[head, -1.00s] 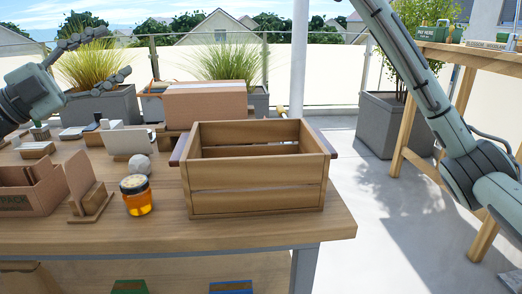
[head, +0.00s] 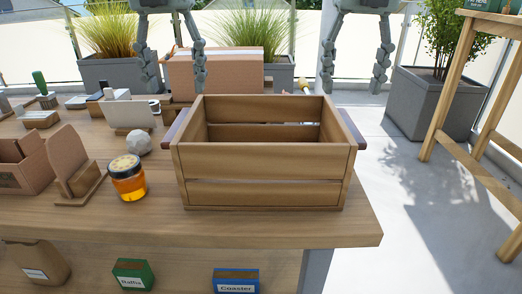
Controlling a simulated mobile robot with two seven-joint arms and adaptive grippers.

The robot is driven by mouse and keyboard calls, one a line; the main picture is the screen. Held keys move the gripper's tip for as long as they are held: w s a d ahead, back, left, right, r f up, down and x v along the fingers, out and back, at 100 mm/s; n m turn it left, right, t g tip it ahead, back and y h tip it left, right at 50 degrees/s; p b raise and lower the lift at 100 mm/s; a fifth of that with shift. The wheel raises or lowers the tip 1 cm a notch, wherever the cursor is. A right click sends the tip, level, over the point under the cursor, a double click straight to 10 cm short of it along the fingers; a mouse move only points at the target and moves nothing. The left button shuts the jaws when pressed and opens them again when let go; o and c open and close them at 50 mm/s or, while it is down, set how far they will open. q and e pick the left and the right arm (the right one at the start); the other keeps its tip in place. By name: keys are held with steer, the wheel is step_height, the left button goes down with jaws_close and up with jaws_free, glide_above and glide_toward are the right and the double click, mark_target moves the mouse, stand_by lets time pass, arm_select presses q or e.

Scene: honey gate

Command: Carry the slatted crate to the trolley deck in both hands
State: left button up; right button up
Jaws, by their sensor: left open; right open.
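The slatted crate (head: 262,161) is wooden and looks empty. It stands upright near the right end of the wooden table (head: 300,228). Dark handles show at its left side (head: 177,127) and right side (head: 350,130). My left gripper (head: 172,80) is open and empty, above and behind the crate's left end, fingers pointing down. My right gripper (head: 354,82) is open and empty, above and behind the crate's right end, fingers pointing down. Neither touches the crate. I cannot make out the trolley deck in this view.
A honey jar (head: 128,178), a round pale ball (head: 138,142) and a wooden stand (head: 76,165) are left of the crate. A cardboard box (head: 216,74) is behind it. A wooden stand frame (head: 452,95) and a planter (head: 432,100) are at the right. The floor there is clear.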

mark_target(182, 118)
arm_select(q)
steer(key=shift+f, duration=0.2)
arm_select(e)
steer(key=shift+f, duration=0.15)
arm_select(q)
step_height(182, 118, down, 7)
steer(key=shift+w+f, duration=0.1)
steer(key=shift+f, duration=0.1)
arm_select(e)
step_height(182, 118, down, 8)
steer(key=shift+w+r, duration=0.1)
steer(key=shift+r, duration=0.15)
arm_select(q)
jaws_close()
arm_select(e)
jaws_close()
arm_select(q)
steer(key=shift+r, duration=0.1)
arm_select(e)
steer(key=shift+r, duration=0.15)
